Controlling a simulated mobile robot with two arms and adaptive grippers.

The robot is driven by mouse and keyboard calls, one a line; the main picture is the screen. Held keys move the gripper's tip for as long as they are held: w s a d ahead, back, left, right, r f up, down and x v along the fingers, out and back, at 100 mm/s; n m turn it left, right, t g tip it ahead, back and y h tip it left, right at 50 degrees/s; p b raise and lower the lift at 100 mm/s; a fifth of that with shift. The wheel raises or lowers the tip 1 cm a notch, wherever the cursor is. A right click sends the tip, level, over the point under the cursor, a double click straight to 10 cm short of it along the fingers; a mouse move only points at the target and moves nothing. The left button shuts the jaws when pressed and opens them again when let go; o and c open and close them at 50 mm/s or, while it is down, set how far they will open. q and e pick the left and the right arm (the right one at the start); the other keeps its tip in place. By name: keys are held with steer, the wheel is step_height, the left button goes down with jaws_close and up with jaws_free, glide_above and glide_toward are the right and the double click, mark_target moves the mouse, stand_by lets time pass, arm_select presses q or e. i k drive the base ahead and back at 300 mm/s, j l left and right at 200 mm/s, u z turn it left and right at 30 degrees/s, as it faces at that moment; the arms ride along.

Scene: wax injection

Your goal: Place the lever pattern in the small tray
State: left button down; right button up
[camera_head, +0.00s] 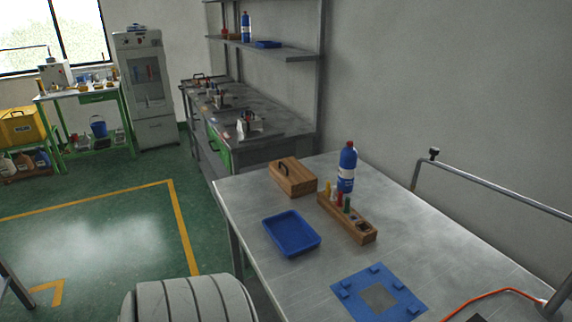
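A small blue tray (272,243) sits on the near grey table (300,275), toward its left edge, and its inside looks empty. I cannot make out the lever pattern for certain. Small items stand in a wooden block (367,237) to the right of the tray: yellow, red and green ones at its far end, and a light and a dark item near its close end. Neither of my grippers is in view.
A wooden box with a handle (293,178) and a blue bottle (347,168) stand behind the block. A blue square frame (349,283) lies in front. An orange cable (490,293) runs at the right. Benches, a cabinet (146,88) and open green floor (95,235) lie beyond.

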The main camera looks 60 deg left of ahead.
mark_target(291, 235)
steer(key=j+u, duration=0.2)
steer(key=u, duration=0.2)
steer(key=j+u, duration=0.25)
steer(key=u, duration=0.2)
steer(key=j+u, duration=0.2)
steer(key=u, duration=0.2)
steer(key=i+j+u, duration=0.1)
steer(key=j, duration=0.65)
steer(key=i+j+u, duration=0.15)
steer(key=j, duration=0.2)
steer(key=i+j+u, duration=0.1)
steer(key=j, duration=0.25)
steer(key=i+j+u, duration=0.1)
steer(key=j, duration=0.25)
